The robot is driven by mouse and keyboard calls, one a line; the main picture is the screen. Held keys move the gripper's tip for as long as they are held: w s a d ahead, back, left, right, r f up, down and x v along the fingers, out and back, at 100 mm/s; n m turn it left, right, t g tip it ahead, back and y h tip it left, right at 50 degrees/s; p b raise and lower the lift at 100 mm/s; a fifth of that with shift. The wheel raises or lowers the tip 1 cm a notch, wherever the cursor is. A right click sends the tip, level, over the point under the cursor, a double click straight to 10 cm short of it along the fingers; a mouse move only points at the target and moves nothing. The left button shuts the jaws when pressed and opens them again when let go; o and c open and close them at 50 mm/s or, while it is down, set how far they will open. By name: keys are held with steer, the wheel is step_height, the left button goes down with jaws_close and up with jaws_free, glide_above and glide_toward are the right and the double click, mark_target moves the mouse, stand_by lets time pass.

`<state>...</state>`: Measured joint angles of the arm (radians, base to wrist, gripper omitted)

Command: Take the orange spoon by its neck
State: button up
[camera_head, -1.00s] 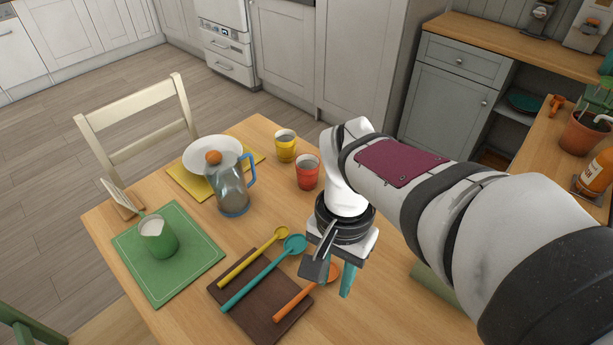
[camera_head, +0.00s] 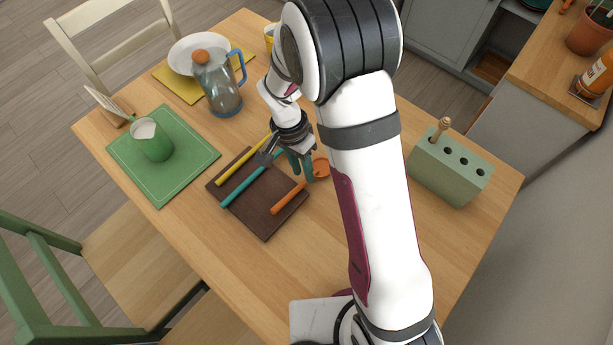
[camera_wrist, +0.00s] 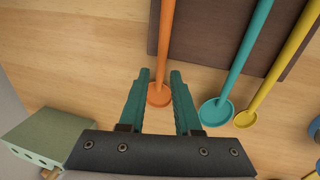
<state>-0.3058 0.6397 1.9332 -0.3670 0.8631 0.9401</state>
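The orange spoon (camera_head: 289,198) lies with its handle on the dark brown board (camera_head: 262,222) and its bowl past the board's edge, over the wood table. In the wrist view the orange spoon (camera_wrist: 164,45) points away from me, with its round bowl between the teal fingers. My gripper (camera_wrist: 159,74) is open, one finger on each side, with the tips near the neck. I see gaps beside the spoon; the height above it is hard to tell. In the head view my gripper (camera_head: 301,170) is beside the bowl, partly hiding the neck.
A teal spoon (camera_wrist: 236,65) and a yellow spoon (camera_wrist: 283,62) lie to the right in the wrist view. A pale green block with holes (camera_head: 450,170) stands right of my arm.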

steer(key=f, duration=0.3)
steer(key=shift+s+d+f, duration=0.15)
steer(key=shift+d+f, duration=0.1)
steer(key=shift+f, duration=0.1)
jaws_close()
steer(key=shift+r, duration=0.15)
steer(key=shift+r, duration=0.3)
step_height(320, 180, up, 3)
steer(key=shift+f, duration=0.1)
steer(key=s+d+r, duration=0.3)
steer(key=d+r, duration=0.4)
steer(key=d, duration=0.4)
step_height(320, 180, up, 16)
steer(key=shift+s+r, duration=0.2)
steer(key=shift+s, duration=0.05)
